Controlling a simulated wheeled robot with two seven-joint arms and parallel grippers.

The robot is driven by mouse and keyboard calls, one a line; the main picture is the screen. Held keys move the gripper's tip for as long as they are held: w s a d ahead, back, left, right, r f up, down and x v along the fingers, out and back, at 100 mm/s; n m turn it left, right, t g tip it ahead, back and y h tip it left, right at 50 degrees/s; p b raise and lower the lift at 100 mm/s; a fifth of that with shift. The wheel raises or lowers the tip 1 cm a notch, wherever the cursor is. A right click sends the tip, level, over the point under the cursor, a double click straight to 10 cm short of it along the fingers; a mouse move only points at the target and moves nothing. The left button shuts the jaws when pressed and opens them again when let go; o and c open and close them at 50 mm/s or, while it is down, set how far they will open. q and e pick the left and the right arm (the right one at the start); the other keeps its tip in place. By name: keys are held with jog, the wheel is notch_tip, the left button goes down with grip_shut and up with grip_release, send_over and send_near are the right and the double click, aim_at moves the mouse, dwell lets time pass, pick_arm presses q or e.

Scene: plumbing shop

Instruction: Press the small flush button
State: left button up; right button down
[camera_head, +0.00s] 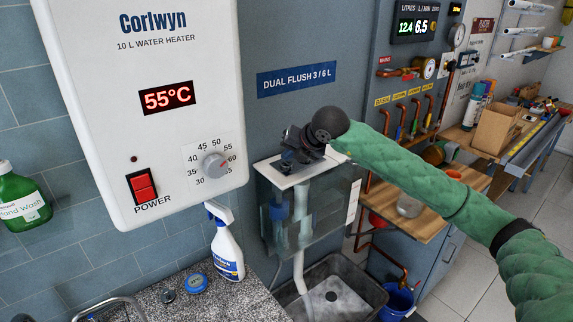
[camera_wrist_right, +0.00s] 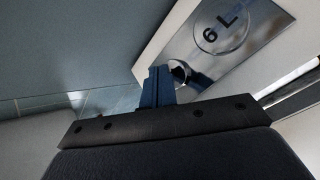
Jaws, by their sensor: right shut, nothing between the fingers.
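The clear flush cistern (camera_head: 325,205) with its white lid (camera_head: 268,166) hangs on the wall below the "DUAL FLUSH 3 / 6 L" sign. In the right wrist view a shiny metal plate (camera_wrist_right: 250,50) on the white lid carries a large round button marked "6 L" (camera_wrist_right: 222,27). A smaller round chrome button (camera_wrist_right: 181,71) shows beside it, partly hidden by my fingers. My right gripper (camera_head: 290,158) is shut and empty over the lid. In the right wrist view its fingertips (camera_wrist_right: 160,75) are at the small button; I cannot tell if they touch it. My left gripper is out of view.
The white water heater (camera_head: 150,60) hangs on the wall to the left. A spray bottle (camera_head: 227,250) stands on the granite counter (camera_head: 215,295). A grey basin (camera_head: 330,295) lies below the cistern. A wooden workbench (camera_head: 420,215) is at the right.

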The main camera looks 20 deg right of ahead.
aim_at(289, 165)
jog(key=shift+r, duration=0.15)
jog(key=shift+r, duration=2.9)
